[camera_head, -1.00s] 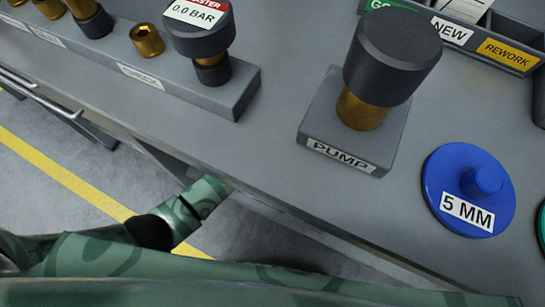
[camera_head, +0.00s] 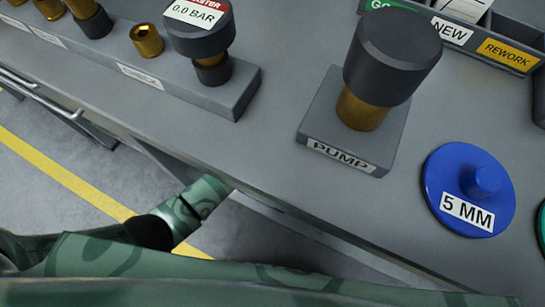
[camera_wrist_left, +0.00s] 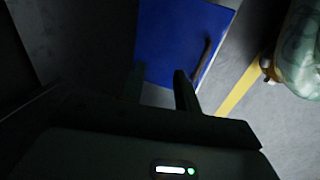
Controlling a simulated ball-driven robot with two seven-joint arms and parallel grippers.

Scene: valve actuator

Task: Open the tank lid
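A round blue lid (camera_head: 468,189) with a central knob and a "5 MM" label lies on the grey bench top at the right of the head view. I cannot tell whether it is the tank lid; no tank is recognisable. In the left wrist view my left gripper (camera_wrist_left: 162,88) shows two dark fingers set apart, with nothing visible between them. Beyond the fingers is a blue panel (camera_wrist_left: 178,38) with a dark bar handle (camera_wrist_left: 202,62). I cannot tell the distance between them. Neither gripper shows in the head view.
A dark-capped brass PUMP knob (camera_head: 382,70) stands on a grey block left of the blue lid. A grey manifold (camera_head: 190,82) with brass fittings is at the upper left. Labelled bins (camera_head: 510,50) are at the upper right. Yellow-lined floor (camera_head: 70,180) lies below the bench edge.

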